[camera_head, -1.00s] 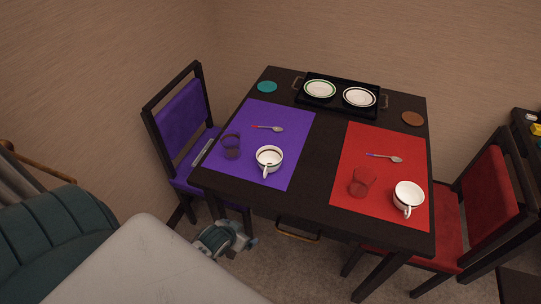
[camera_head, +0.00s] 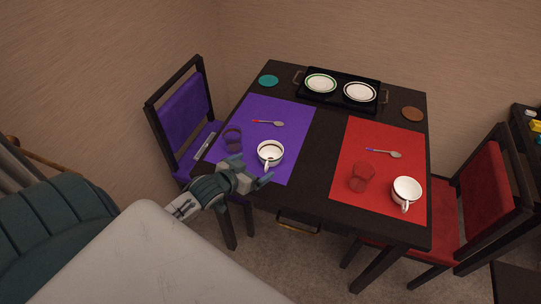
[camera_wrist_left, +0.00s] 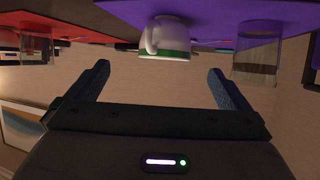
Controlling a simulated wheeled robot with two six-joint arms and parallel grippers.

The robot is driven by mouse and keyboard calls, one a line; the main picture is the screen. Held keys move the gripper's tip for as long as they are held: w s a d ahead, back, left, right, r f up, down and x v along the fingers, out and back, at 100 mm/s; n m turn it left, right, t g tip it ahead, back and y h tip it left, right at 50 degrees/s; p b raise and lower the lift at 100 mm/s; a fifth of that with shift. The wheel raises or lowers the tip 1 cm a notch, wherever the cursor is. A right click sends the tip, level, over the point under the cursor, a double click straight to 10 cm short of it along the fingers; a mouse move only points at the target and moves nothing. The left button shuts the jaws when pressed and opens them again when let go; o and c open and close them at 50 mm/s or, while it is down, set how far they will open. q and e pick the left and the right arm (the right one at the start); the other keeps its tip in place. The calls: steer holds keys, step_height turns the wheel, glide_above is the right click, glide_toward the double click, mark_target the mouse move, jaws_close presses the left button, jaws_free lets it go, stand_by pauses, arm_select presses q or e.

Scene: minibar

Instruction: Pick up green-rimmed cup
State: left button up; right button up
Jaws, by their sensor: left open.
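The green-rimmed cup (camera_head: 270,155) is white and stands upright on the purple mat (camera_head: 285,112), its handle towards the table's front edge. It also shows upside down in the left wrist view (camera_wrist_left: 165,38), where the green band by its rim is clear. My left gripper (camera_head: 254,170) is open and empty at the table's front edge, just short of the cup and to its lower left. In the left wrist view the cup lies beyond and between the open fingers (camera_wrist_left: 158,72), apart from them. My right gripper is not in view.
A black tray (camera_head: 340,100) with two plates is at the back.

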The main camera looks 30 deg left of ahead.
arm_select(q)
glide_toward(276, 148)
steer(key=shift+w+f+t, duration=0.15)
steer(key=shift+f+t, duration=0.15)
steer(key=shift+f, duration=0.15)
steer(key=shift+p+x, duration=0.6)
steer(key=shift+x, duration=2.5)
steer(key=c, duration=1.1)
steer(key=shift+o, duration=0.2)
steer(key=shift+r, duration=0.15)
